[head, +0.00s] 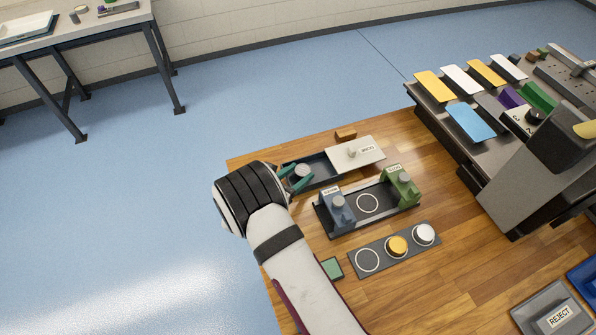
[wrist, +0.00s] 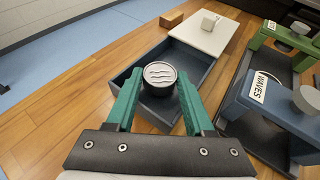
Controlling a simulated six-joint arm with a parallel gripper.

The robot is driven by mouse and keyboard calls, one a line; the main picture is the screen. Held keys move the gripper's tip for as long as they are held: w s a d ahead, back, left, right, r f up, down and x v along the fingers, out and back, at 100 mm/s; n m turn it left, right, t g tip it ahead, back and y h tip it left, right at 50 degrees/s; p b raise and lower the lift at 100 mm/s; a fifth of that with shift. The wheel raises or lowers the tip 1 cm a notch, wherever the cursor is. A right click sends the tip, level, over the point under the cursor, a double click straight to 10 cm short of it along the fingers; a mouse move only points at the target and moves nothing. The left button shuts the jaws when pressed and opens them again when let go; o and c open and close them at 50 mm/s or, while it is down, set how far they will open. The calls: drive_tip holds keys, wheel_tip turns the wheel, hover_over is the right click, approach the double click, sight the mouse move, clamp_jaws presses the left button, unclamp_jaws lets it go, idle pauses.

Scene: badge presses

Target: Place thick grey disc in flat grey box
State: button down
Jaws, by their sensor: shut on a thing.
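The thick grey disc (wrist: 160,76) has a dark side and wave lines on its pale top. My gripper (wrist: 158,92), with green fingers, is shut on the disc, one finger on each side; it also shows in the head view (head: 299,178). The disc is over the open part of the flat grey box (wrist: 196,62), within its outline; I cannot tell whether it touches the floor of the box. The box (head: 322,168) has a white lid (head: 357,153) with a knob, slid to the right, covering its far part. The fingers hide part of the box's near end.
Right of the box is a dark tray with a blue press (head: 338,208) marked WAVES and a green press (head: 402,187). A dark strip (head: 383,256) holds a yellow and a white disc. A brown block (head: 346,134) lies behind the lid. A green square (head: 332,268) lies nearer.

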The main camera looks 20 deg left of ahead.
drive_tip(key=shift+c, duration=1.4)
unclamp_jaws()
